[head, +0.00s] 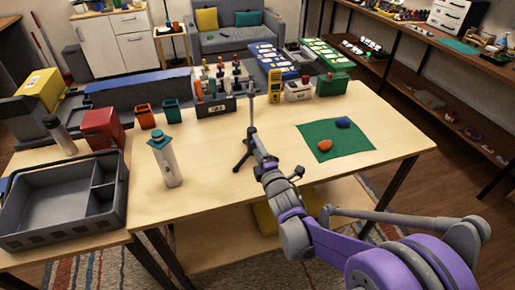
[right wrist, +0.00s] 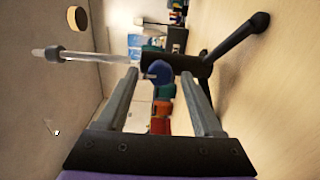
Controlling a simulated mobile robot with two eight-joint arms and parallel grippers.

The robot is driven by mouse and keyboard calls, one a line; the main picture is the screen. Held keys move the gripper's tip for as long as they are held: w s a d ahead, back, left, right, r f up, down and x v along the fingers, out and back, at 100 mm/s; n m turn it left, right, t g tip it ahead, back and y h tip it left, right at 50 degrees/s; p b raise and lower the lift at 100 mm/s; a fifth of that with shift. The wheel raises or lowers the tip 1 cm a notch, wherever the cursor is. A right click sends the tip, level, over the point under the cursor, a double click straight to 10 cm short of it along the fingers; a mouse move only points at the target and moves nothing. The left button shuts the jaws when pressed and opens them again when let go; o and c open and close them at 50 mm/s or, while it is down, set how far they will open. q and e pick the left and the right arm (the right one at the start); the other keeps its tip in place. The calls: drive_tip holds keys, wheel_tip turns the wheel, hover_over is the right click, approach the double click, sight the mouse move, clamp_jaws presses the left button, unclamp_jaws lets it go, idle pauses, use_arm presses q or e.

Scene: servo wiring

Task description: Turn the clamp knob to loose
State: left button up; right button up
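The clamp knob (right wrist: 158,71) is blue and round, on the dark clamp body of a small stand in the right wrist view. The stand's pale rod (right wrist: 95,56) and dark legs (right wrist: 238,38) run off either side. In the head view the stand's thin post (head: 252,108) rises from the table; the knob is too small or hidden there. My right gripper (right wrist: 159,76) is open, its two fingertips on either side of the knob with gaps visible. In the head view my right gripper (head: 258,150) reaches the stand from the front. My left gripper is not in view.
A white bottle with teal cap (head: 167,163) and a grey divided tray (head: 118,205) stand left. A green mat (head: 345,150) with an orange and a blue item lies right. Bins, a tool holder (head: 218,107) and a yellow meter (head: 275,86) line the back. Table around the stand is clear.

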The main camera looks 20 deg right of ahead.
drive_tip(key=s, duration=1)
drive_tip(key=shift+s+d, duration=0.3)
drive_tip(key=shift+s, duration=0.1)
drive_tip(key=s+f+m+g+h+p, duration=0.1)
drive_tip(key=s+f+m+g+p, duration=0.1)
drive_tip(key=s+m+g+p, duration=0.5)
drive_tip(key=s+m+g, duration=0.5)
drive_tip(key=s+m, duration=0.6)
drive_tip(key=s, duration=0.4)
drive_tip(key=shift+m+g+p, duration=0.3)
drive_tip(key=shift+m, duration=0.1)
drive_tip(key=shift+w+f, duration=0.1)
